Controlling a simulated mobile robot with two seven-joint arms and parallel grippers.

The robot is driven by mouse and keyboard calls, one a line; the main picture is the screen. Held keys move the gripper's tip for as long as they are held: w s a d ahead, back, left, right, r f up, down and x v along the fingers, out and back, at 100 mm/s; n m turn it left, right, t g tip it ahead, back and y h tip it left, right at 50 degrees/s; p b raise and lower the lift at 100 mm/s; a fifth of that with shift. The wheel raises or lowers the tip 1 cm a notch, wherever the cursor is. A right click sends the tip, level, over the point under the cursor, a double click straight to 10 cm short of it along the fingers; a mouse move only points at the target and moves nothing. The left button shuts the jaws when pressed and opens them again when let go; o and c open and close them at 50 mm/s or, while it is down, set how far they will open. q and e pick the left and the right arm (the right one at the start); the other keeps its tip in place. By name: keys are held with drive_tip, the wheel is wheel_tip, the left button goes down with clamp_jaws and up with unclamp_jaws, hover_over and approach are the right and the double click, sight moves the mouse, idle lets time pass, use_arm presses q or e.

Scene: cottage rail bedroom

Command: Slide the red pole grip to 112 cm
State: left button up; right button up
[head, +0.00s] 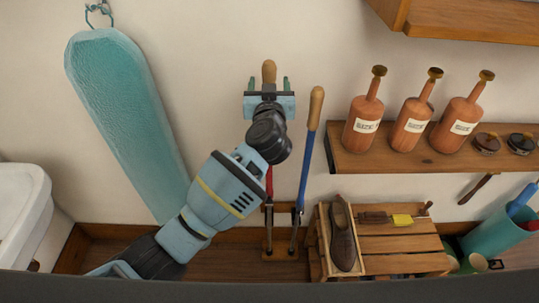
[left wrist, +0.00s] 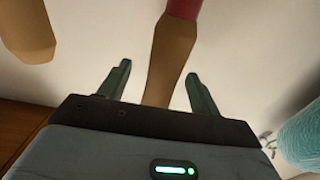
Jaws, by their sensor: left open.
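The red pole (head: 269,182) stands upright against the wall, mostly hidden behind my left arm. Its tan wooden grip (head: 269,72) shows above my left gripper (head: 268,84). The left gripper is open, its two green fingers on either side of the grip. In the left wrist view the wooden grip (left wrist: 168,62) runs between the open fingers (left wrist: 157,85), with gaps on both sides, and a red part (left wrist: 184,8) shows at the top edge. I cannot read any centimetre marks. My right gripper is out of view.
A blue pole (head: 309,150) with a wooden grip (head: 316,100) stands close to the right. An ironing board (head: 125,110) hangs at left. A shelf (head: 400,162) with bottles and a slatted crate (head: 400,242) with a shoe (head: 343,240) are at right.

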use_arm(q)
drive_tip(key=s, duration=1)
idle(0.6)
drive_tip(key=shift+f, duration=0.15)
idle(0.3)
